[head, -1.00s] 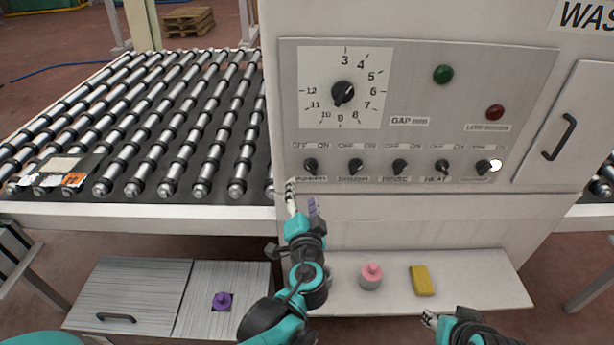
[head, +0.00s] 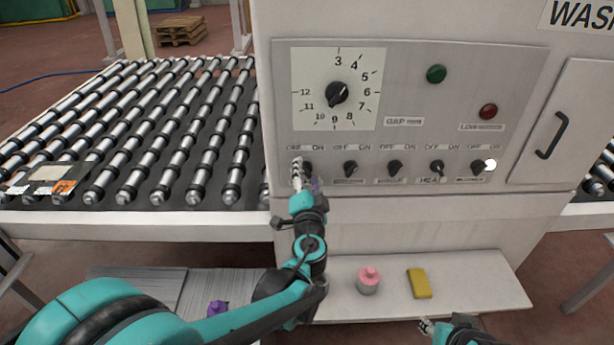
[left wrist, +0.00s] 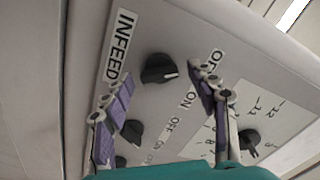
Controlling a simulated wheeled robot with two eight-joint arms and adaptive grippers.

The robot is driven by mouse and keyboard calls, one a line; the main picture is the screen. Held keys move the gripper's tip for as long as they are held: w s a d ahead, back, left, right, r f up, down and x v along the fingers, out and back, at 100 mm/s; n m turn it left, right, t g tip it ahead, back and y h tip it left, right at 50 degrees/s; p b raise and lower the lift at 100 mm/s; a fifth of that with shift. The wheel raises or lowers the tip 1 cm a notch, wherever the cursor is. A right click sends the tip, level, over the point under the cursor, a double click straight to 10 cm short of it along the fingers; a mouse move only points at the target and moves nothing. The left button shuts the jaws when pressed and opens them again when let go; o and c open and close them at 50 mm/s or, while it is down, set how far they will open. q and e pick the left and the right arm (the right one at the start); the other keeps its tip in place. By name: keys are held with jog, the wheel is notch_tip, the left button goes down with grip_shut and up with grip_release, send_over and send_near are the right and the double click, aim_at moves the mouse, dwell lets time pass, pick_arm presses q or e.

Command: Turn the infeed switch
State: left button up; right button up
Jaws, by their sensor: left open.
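The infeed switch is a black knob (left wrist: 158,70) on the grey control panel, beside the "INFEED" label (left wrist: 120,45) in the left wrist view. Its white mark points right in that view, toward the OFF and ON lettering. In the head view the switch (head: 307,168) is the leftmost of the lower row, partly hidden by my left gripper (head: 306,178). The left gripper is open and empty. In the left wrist view its purple-padded fingers (left wrist: 160,90) stand either side of the knob; contact cannot be told. My right gripper (head: 427,326) is low at the bottom edge, small and partly seen.
More knobs (head: 395,167) continue the row to the right. A large dial (head: 337,93) sits above, with a green button (head: 436,74) and a red one (head: 488,111). A roller conveyor (head: 150,130) lies left. A pink-topped object (head: 368,280) and a yellow block (head: 419,283) rest on the lower shelf.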

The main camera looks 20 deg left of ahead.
pick_arm(q)
jog(key=shift+c, duration=0.2)
jog(key=c, duration=1.1)
